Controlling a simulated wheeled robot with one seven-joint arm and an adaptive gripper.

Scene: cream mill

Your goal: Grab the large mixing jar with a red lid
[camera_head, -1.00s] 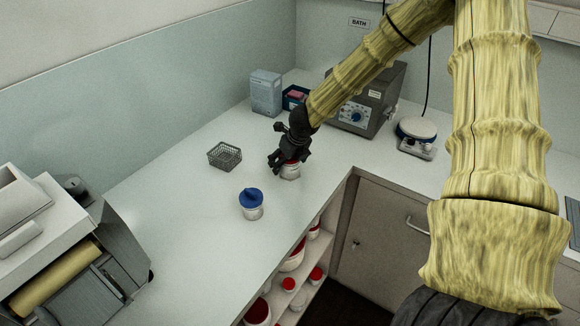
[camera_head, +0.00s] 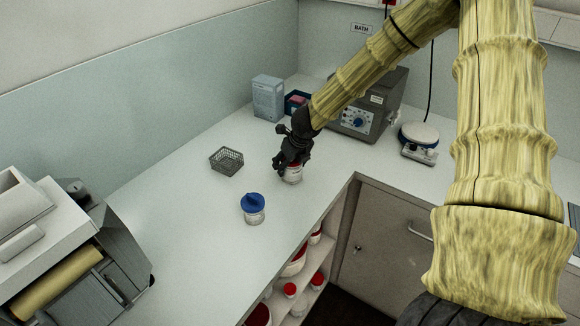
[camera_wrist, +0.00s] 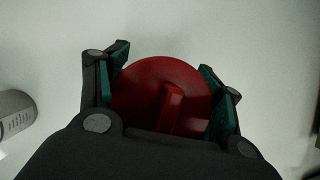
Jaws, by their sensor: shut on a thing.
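The jar with a red lid (camera_head: 293,176) stands on the white counter, with my gripper (camera_head: 287,164) over its top. Its pale body shows below the fingers; the lid is mostly hidden in the head view. In the wrist view the round red lid (camera_wrist: 150,92) with its raised bar fills the space between the fingers of my gripper (camera_wrist: 168,92). The fingers are shut on the lid from both sides. I cannot tell whether the jar is clear of the counter.
A jar with a blue lid (camera_head: 253,207) stands nearer on the counter. A wire basket (camera_head: 226,161) lies to the left. A water bath (camera_head: 362,112), a blue-grey box (camera_head: 268,98) and a round-topped device (camera_head: 419,140) stand behind. Red-lidded jars (camera_head: 290,289) sit on shelves below the counter edge.

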